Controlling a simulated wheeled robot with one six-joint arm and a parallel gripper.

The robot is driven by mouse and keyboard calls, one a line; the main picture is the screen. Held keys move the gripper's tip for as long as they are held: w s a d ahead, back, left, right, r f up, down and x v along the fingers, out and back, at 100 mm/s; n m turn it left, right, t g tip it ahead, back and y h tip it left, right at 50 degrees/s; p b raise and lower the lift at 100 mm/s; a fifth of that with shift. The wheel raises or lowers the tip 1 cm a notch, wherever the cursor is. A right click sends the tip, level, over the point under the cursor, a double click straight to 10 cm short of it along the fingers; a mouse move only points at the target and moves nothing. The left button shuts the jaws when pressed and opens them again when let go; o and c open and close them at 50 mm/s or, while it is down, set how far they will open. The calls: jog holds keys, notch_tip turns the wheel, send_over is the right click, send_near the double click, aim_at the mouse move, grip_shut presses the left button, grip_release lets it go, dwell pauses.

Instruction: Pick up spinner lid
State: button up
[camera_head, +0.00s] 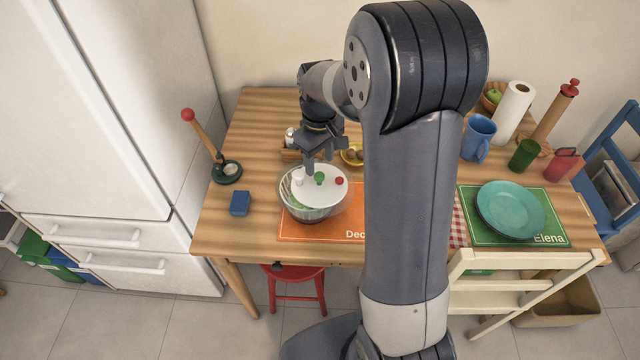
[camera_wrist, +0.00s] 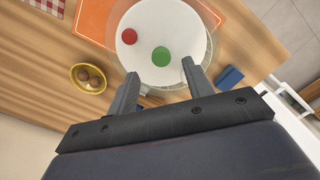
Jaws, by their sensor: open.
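The spinner lid (camera_head: 329,194) is a white disc with a green knob (camera_head: 319,178) and a red button (camera_head: 339,181). It lies on top of a clear spinner bowl (camera_head: 313,211) on the table's left half. In the wrist view the lid (camera_wrist: 141,35) is ahead of the fingertips, with its green knob (camera_wrist: 161,56) roughly between them. My gripper (camera_head: 310,166) is open and empty, pointing down by the lid's far edge; it also shows in the wrist view (camera_wrist: 160,72). I cannot tell whether a finger touches the lid. The bowl's far side is partly hidden.
The bowl stands on an orange placemat (camera_head: 289,231). A blue block (camera_head: 240,203) and a red-topped wooden holder (camera_head: 205,140) stand to its left. A yellow bowl (camera_wrist: 76,75) sits close by. A teal plate (camera_head: 513,209) lies right. My arm hides the table's middle.

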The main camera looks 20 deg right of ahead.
aim_at(319, 175)
jog(key=shift+s+f+p, duration=0.15)
jog(key=shift+f+p, duration=0.3)
jog(key=shift+f, duration=2.35)
grip_shut()
